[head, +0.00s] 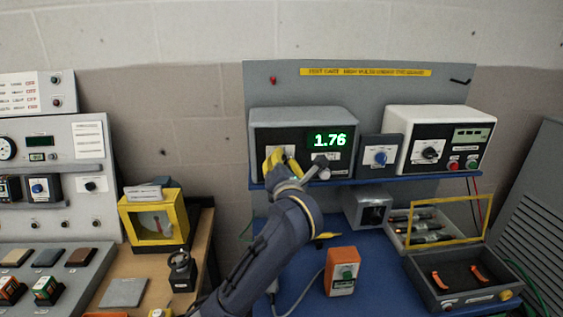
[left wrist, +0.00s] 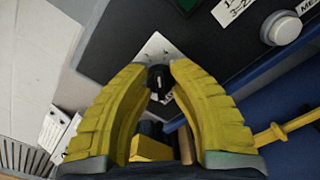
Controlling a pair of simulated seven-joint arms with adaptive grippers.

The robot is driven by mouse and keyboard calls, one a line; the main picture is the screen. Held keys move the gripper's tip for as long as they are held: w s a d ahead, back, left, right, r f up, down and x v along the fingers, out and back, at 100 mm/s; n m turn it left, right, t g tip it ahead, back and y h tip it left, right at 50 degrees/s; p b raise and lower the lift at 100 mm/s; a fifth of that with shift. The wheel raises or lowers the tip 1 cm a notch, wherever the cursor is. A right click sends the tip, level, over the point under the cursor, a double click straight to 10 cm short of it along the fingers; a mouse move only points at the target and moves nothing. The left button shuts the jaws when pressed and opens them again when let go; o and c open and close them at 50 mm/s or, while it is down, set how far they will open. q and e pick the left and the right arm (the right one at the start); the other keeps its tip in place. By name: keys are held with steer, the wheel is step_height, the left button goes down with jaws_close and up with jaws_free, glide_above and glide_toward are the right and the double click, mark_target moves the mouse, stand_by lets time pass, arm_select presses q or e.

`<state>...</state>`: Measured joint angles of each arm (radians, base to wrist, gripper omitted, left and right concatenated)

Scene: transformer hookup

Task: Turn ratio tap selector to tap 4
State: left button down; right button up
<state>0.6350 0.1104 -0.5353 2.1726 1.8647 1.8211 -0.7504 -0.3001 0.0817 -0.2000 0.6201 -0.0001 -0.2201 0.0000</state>
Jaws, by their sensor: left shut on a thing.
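A grey instrument box with a black front (head: 306,138) stands on the blue shelf, its green display (head: 330,140) reading 1.76. My left gripper (head: 277,158) has yellow fingers and is at the left part of this front. In the left wrist view my left gripper (left wrist: 158,70) is shut on a small black selector knob (left wrist: 159,82) on a white label plate (left wrist: 156,50). The fingertips lie on either side of the knob. Its tap marks are too hidden to read. The knob is hidden behind the fingers in the head view. My right gripper is not in view.
Right of the box are a small module with a blue knob (head: 380,158) and a white-cased unit (head: 440,140). An orange meter (head: 342,272) and an open grey case (head: 465,280) are on the blue bench.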

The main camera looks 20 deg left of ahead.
arm_select(q)
steer(key=shift+r+m, duration=0.15)
steer(key=shift+m, duration=0.65)
steer(key=shift+r+m, duration=0.15)
steer(key=shift+m, duration=0.65)
steer(key=shift+d, duration=0.1)
steer(key=c, duration=1.4)
jaws_free()
steer(key=shift+d+f, duration=0.1)
steer(key=o, duration=0.3)
steer(key=shift+f, duration=0.15)
steer(key=shift+o, duration=0.2)
steer(key=v, duration=1.2)
